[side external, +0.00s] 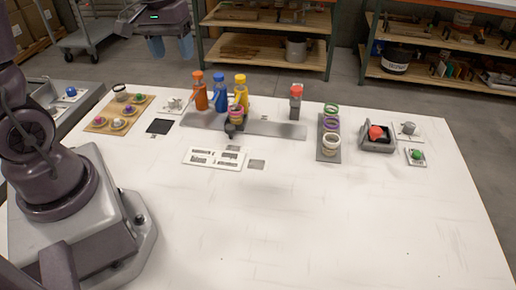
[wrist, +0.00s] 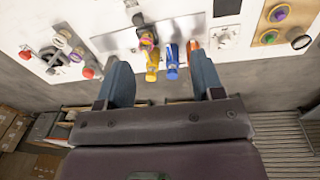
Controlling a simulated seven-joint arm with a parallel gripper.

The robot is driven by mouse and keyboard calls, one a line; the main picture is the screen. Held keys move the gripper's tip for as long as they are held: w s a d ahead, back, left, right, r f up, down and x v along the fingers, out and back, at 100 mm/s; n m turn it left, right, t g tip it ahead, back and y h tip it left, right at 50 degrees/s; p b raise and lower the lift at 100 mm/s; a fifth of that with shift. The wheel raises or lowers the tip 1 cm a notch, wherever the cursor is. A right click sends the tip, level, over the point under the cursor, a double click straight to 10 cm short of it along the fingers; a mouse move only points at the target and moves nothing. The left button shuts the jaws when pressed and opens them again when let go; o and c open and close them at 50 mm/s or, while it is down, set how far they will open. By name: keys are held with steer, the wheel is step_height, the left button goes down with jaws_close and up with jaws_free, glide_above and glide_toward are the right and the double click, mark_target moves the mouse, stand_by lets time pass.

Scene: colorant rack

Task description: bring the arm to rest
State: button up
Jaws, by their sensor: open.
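My gripper (side external: 171,52) is raised beyond the back left edge of the white table in the side view, with its two blue fingers apart and nothing between them. The wrist view also shows the fingers spread (wrist: 157,62). An orange bottle (side external: 200,97), a blue bottle (side external: 220,96) and a yellow bottle (side external: 240,84) stand at the rear of a grey plate (side external: 280,129). My gripper is apart from them, up and to the left in the side view. In the wrist view the yellow bottle (wrist: 152,62) and blue bottle (wrist: 172,62) appear between the fingers, below them in space.
A red-topped container (side external: 296,97) stands on the plate's right. A ring holder (side external: 328,155), a grey tray (side external: 377,142) and a green-knobbed item (side external: 416,155) lie right. A wooden board (side external: 108,125) with several round pieces lies left. The table's front (side external: 290,225) is clear. Shelves (side external: 270,48) stand behind.

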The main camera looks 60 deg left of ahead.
steer(key=s+d+r+m+t, duration=0.2)
steer(key=s+d+r+m, duration=0.2)
steer(key=d, duration=0.3)
steer(key=s+d+r+m+t, duration=0.2)
steer(key=s+d+r+m, duration=0.2)
steer(key=d, duration=0.4)
steer(key=shift+s+r+t, duration=0.25)
steer(key=shift+s+t, duration=0.15)
steer(key=shift+s, duration=0.05)
